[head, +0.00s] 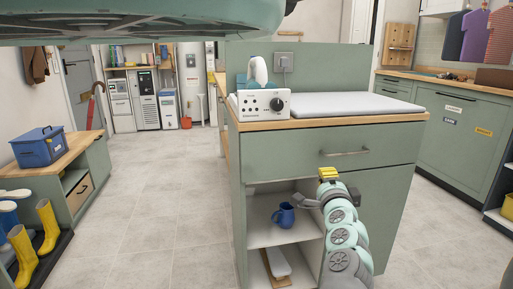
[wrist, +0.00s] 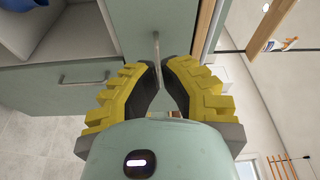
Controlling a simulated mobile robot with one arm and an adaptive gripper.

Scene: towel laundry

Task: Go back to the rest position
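My gripper (head: 327,188) shows in the head view in front of the grey-green cabinet island (head: 385,215), below its drawer handle (head: 346,152). In the wrist view, my gripper's (wrist: 162,66) yellow, dark-padded fingers lean towards each other, with a narrow gap between them. Nothing is held. The drawer handle (wrist: 156,45) shows through this gap, beyond the fingertips and apart from them in the head view. A second handle (wrist: 83,78) shows to the left on another front. Part of my gripper is hidden by my arm in the head view.
A blue mug (head: 284,215) stands on the open shelf left of my gripper. A white control box (head: 263,105) sits on the island top. A low bench (head: 75,148) with a blue box (head: 40,146) and yellow boots (head: 47,226) stand at left. The floor (head: 170,215) between is clear.

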